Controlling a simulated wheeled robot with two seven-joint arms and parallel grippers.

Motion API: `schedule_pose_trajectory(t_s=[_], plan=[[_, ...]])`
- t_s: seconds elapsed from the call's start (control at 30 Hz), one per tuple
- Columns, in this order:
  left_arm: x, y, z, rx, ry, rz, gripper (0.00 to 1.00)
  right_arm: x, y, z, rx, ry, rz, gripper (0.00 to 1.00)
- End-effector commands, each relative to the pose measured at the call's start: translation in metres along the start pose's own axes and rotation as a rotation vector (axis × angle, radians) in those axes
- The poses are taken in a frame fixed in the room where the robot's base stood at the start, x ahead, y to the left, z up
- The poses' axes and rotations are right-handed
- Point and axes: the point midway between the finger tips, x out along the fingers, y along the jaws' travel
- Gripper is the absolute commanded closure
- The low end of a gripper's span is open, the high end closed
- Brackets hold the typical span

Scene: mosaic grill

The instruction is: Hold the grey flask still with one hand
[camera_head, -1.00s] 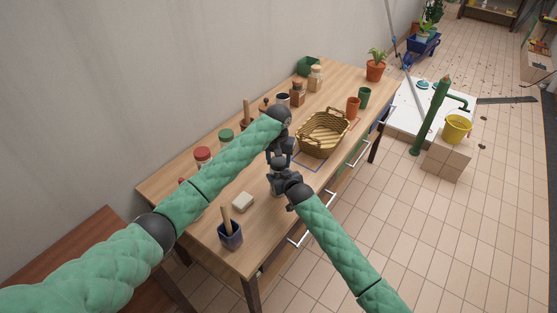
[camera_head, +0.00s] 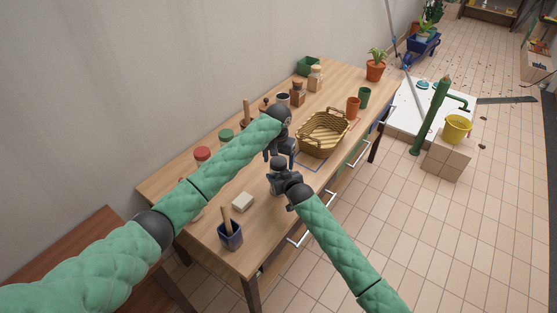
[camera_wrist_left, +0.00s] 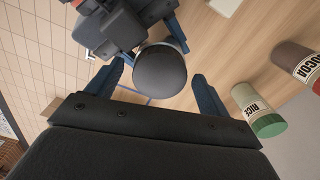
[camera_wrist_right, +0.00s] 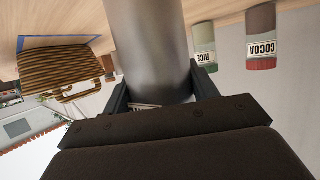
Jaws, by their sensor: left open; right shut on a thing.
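The grey flask (camera_wrist_right: 150,50) stands large in the right wrist view, a smooth metallic cylinder between the fingers of my right gripper (camera_wrist_right: 160,82), which is shut on its body. Its round dark cap (camera_wrist_left: 161,72) shows in the left wrist view. My left gripper (camera_wrist_left: 155,75) is open, with one finger on either side of the cap; I cannot tell whether they touch it. In the head view my left gripper (camera_head: 282,151) is just above my right gripper (camera_head: 281,178), and the grippers hide most of the flask.
A wicker basket (camera_head: 322,134) stands right of the grippers on the wooden table (camera_head: 262,222). A rice jar (camera_wrist_left: 258,110) and a cocoa jar (camera_wrist_left: 298,66) stand near the wall. A pale block (camera_head: 242,202) and a blue holder (camera_head: 230,236) are at the front left.

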Motion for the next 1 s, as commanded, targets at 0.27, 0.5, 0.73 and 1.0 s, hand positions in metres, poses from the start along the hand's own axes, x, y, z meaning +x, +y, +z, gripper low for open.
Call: schedule_pose_trajectory(t_s=[0.27, 0.5, 0.73, 1.0], plan=[[-0.036, 0.0, -0.001, 0.0, 0.003, 0.0, 0.2, 0.0, 0.0, -0.001, 0.0, 0.002, 0.0, 1.0], [-0.082, 0.0, -0.001, 0.001, 0.003, 0.001, 0.2, 0.0, 0.0, -0.001, 0.0, 0.002, 0.0, 1.0], [-0.111, 0.0, -0.001, 0.001, 0.001, 0.001, 0.2, 0.0, 0.0, -0.001, 0.0, 0.002, 0.0, 1.0], [-0.119, 0.0, -0.001, 0.001, 0.0, 0.0, 0.2, 0.0, 0.0, -0.001, 0.0, 0.002, 0.0, 1.0]])
